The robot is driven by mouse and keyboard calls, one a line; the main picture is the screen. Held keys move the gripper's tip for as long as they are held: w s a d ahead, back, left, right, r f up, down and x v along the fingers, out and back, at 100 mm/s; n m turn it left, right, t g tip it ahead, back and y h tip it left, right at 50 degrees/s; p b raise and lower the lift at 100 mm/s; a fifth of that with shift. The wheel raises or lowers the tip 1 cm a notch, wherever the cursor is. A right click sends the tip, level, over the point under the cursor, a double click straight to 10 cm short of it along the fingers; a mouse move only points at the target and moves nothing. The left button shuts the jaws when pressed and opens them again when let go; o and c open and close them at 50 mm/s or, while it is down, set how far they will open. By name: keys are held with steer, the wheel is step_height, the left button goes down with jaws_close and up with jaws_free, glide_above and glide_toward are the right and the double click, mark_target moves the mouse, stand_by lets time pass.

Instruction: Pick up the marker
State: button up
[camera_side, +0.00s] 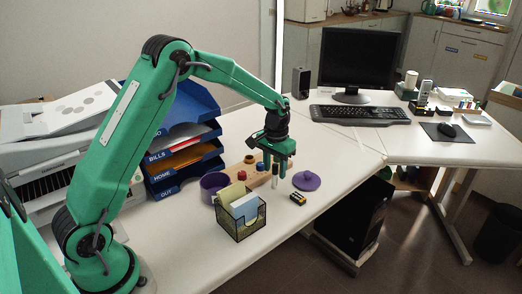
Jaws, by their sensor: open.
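A slim upright item with a dark top (275,174), which looks like the marker, stands on the white desk (330,190). My gripper (276,161) points down just above it, its green fingers apart. The item's top shows close below and between the fingertips. I cannot tell whether they touch it, and nothing is clearly held.
A wire mesh note holder (240,225), a purple pot (212,187), a purple lid (306,181) and a small yellow-and-black item (298,199) stand nearby. A wooden block (255,180) with coloured pieces lies behind. Blue letter trays (185,125) rise at left.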

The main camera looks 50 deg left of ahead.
mark_target(275, 187)
steer(key=shift+w+a+f, duration=0.1)
steer(key=shift+w+f, duration=0.05)
steer(key=shift+f, duration=1.95)
jaws_close()
